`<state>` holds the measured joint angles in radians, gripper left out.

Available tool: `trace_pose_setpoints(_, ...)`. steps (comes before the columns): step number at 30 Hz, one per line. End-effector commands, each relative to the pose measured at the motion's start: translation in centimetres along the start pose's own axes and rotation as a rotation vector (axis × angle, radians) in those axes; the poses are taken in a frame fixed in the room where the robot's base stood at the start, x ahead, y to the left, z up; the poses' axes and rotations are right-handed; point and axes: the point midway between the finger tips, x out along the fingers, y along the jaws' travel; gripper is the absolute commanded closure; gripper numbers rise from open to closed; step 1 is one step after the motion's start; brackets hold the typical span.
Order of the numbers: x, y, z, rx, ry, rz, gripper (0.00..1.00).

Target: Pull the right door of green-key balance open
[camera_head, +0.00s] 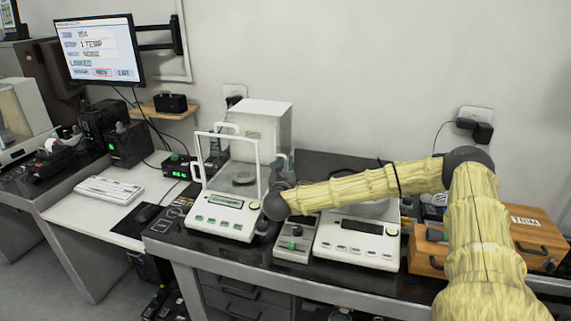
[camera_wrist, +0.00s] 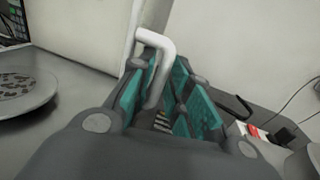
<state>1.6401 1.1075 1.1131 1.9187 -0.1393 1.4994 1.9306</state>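The green-key balance (camera_head: 225,215) stands left of my arm in the head view, with a clear draft shield and a row of green keys. Its round pan (camera_wrist: 22,92) shows at the left of the wrist view. The white door handle (camera_wrist: 161,58) rises between the teal-padded fingers of my gripper (camera_wrist: 168,88). The fingers are apart, with a visible gap around the handle; the left pad is the nearer one. In the head view my gripper is at the balance's right side, mostly hidden by my wrist. How far the right door stands open is unclear.
A second balance (camera_head: 357,245) and a small grey device (camera_head: 293,244) stand right of the green-key balance. A wooden box (camera_head: 430,254) is farther right. A keyboard (camera_head: 109,189) and a monitor (camera_head: 98,50) are at the left. A wall is close behind.

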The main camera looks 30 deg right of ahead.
Motion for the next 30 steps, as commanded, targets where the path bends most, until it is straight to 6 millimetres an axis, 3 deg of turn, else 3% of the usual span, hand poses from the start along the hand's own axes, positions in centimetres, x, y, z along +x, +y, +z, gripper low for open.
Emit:
trace_pose_setpoints(11,0.6,0.0,0.0,0.0,0.0,0.0,0.81)
trace_pose_setpoints(15,0.6,0.0,0.0,0.0,0.0,0.0,1.0)
trace_pose_setpoints(24,0.7,-0.1,-0.1,-0.001,0.0,-0.001,1.0)
trace_pose_setpoints(30,2.0,-0.3,-0.4,-0.001,-0.002,-0.002,1.0)
